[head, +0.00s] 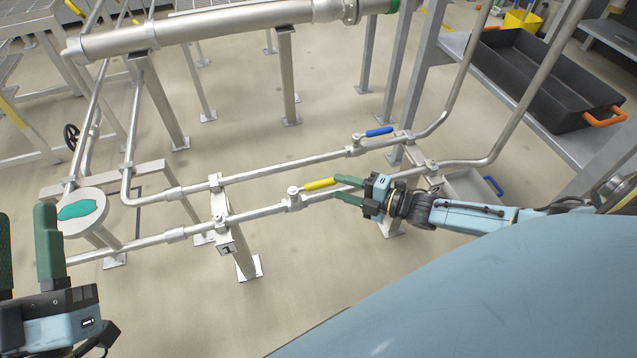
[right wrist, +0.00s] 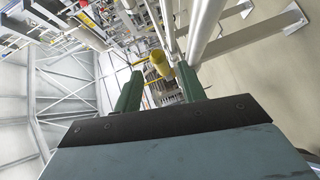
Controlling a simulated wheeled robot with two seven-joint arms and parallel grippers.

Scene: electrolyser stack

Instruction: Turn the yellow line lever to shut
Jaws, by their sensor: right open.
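The yellow lever (head: 320,184) sits on a valve on the lower, nearer pipe in the head view. Its handle runs roughly along the pipe, its free end pointing right. My right gripper (head: 345,190) is open, its green fingers close to the lever's free end. In the right wrist view the yellow lever end (right wrist: 158,64) shows between and just beyond the two fingertips (right wrist: 160,80). Whether a finger touches it I cannot tell. My left gripper (head: 28,235) is at the lower left edge, fingers apart and empty, far from the lever.
A similar blue lever (head: 378,132) lies along the parallel pipe just behind. A post with a bracket (head: 228,238) carries both pipes. A round pad with a teal patch (head: 78,210) stands left. A black crate (head: 540,85) with orange handles sits on a shelf at right.

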